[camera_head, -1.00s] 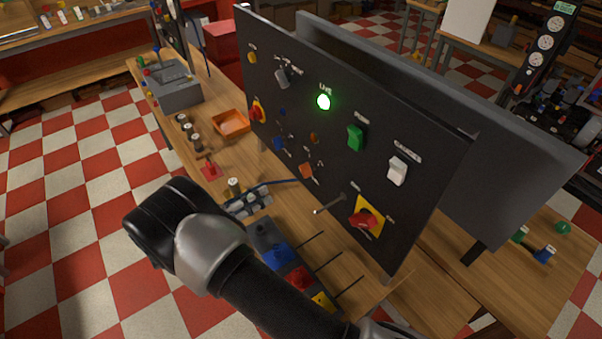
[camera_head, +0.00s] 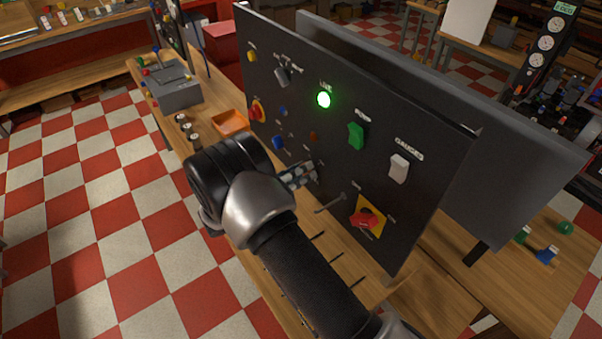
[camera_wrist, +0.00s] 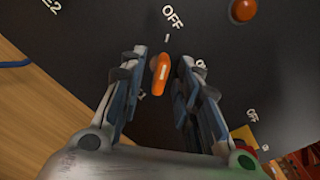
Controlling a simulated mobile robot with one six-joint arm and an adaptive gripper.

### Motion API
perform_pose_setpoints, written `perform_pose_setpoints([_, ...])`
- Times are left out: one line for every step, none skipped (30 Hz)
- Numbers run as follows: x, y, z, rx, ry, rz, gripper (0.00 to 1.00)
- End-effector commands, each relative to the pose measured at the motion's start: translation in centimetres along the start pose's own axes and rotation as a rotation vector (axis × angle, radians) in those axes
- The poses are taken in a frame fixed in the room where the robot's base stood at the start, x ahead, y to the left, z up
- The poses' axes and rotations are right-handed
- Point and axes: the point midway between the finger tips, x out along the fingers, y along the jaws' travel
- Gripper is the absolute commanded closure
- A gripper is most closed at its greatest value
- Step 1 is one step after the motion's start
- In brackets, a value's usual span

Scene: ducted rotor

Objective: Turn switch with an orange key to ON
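The switch with the orange key (camera_wrist: 159,75) shows in the wrist view on the dark panel (camera_head: 400,225). A white OFF label (camera_wrist: 172,16) is printed by the key, and the key's long side runs roughly toward that label. Another small label by the right finger is partly hidden. My gripper (camera_wrist: 160,62) is open, with one finger on each side of the key. Gaps show between both fingers and the key, and I cannot tell how deep the fingertips reach. In the head view my gripper (camera_head: 300,174) is at the panel face and hides the key.
A red knob on a yellow plate (camera_head: 367,217) and a thin lever (camera_head: 331,204) stick out of the panel to the right of my gripper. A round orange button (camera_wrist: 244,10) is near the key. A lit green lamp (camera_head: 324,99) and other switches sit higher up.

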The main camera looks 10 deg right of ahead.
Motion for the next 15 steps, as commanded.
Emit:
perform_pose_setpoints([-0.01,-0.01,0.01,0.0,0.0,0.0,0.7])
perform_pose_setpoints([-0.01,-0.01,0.01,0.0,0.0,0.0,0.7])
perform_pose_setpoints([-0.02,-0.01,0.01,0.0,0.0,0.0,0.71])
perform_pose_setpoints([-0.02,-0.01,0.01,0.0,0.0,0.0,0.73])
perform_pose_setpoints([-0.02,-0.01,0.01,0.0,0.0,0.0,0.75])
perform_pose_setpoints([-0.03,-0.01,0.01,0.0,0.0,0.0,0.77])
perform_pose_setpoints([-0.03,-0.01,0.01,0.0,0.0,0.0,0.79])
perform_pose_setpoints([-0.03,-0.01,0.01,0.0,0.0,0.0,0.81])
perform_pose_setpoints([-0.03,-0.01,0.01,0.0,0.0,0.0,0.84])
perform_pose_setpoints([-0.03,-0.01,0.01,0.0,0.0,0.0,0.86])
perform_pose_setpoints([-0.04,-0.01,0.01,0.0,0.0,0.0,0.88])
perform_pose_setpoints([-0.04,-0.01,0.01,0.0,0.0,0.0,0.91])
perform_pose_setpoints([-0.04,-0.01,0.01,0.0,0.0,0.0,0.93])
perform_pose_setpoints([-0.04,-0.01,0.01,0.0,0.0,0.0,0.95])
perform_pose_setpoints([-0.04,-0.01,0.01,0.0,0.0,0.0,0.97])
